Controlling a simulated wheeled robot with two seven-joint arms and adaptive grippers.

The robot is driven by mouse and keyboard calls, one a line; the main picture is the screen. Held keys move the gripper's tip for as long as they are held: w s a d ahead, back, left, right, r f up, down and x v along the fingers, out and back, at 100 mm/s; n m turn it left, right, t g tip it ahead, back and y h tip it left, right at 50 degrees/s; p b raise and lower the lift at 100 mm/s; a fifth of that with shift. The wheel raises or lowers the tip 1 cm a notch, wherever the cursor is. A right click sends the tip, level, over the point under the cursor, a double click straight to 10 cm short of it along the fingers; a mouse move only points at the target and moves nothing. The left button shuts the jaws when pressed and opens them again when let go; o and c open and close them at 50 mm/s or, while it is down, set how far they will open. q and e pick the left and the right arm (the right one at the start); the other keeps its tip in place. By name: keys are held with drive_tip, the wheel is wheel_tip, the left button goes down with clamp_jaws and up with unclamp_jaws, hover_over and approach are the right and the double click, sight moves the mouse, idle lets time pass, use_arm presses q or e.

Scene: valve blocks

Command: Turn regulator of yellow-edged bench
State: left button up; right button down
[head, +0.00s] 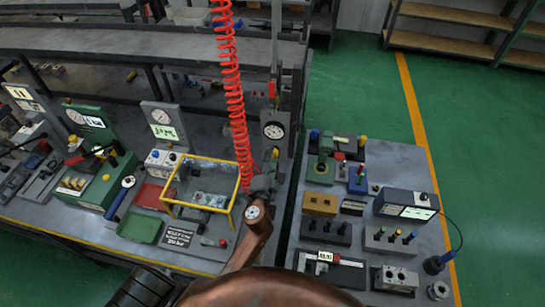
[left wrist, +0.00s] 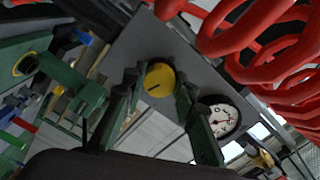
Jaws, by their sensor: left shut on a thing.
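The yellow-edged bench (head: 100,243) fills the left of the head view. At its right end a grey upright panel carries a round white gauge (head: 273,130) and a yellow regulator knob (head: 275,153). In the left wrist view the round yellow knob (left wrist: 160,77) with a dark slot mark sits between the fingers of my left gripper (left wrist: 158,92), which is shut on it. The gauge (left wrist: 222,120) shows beside the right finger. In the head view my left gripper (head: 266,180) is small and dark, just below the knob. My right gripper is not seen.
A red coiled hose (head: 233,90) hangs close beside my left gripper. A yellow-framed box (head: 205,184) stands left of it. A second bench (head: 400,160) with blocks and instruments is to the right, across a narrow gap. Green floor (head: 365,90) is free behind it.

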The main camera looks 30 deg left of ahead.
use_arm(q)
drive_tip(key=shift+m, duration=0.3)
drive_tip(key=o, duration=1.2)
drive_tip(key=shift+c, duration=0.2)
drive_tip(key=v, duration=1.2)
